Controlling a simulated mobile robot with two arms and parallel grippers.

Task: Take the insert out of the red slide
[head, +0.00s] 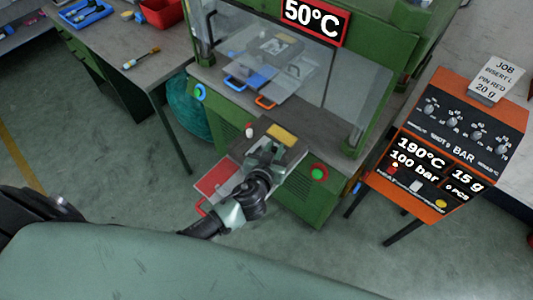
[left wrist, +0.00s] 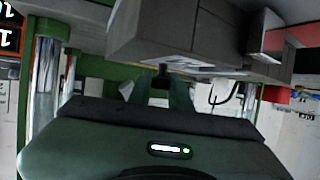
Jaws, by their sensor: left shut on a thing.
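The red slide (head: 217,178) is drawn out at the front of the green press, with its red handle (head: 201,206) toward me. My left gripper (head: 264,153) is over the slide's far part, beside a grey block with a yellow top (head: 283,133). It is shut on a small dark piece, which I take to be the insert (left wrist: 161,78); it shows between the fingers in the left wrist view. The gripper and wrist hide most of it in the head view. I cannot tell whether it is clear of its seat. My right gripper is not in view.
The press has a clear guard (head: 345,95) and a 50°C display (head: 312,12). Blue (head: 235,83) and orange (head: 265,102) handles lie behind the slide. An orange control unit (head: 440,150) stands right. A bench (head: 135,45) with a brush (head: 141,59) is left.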

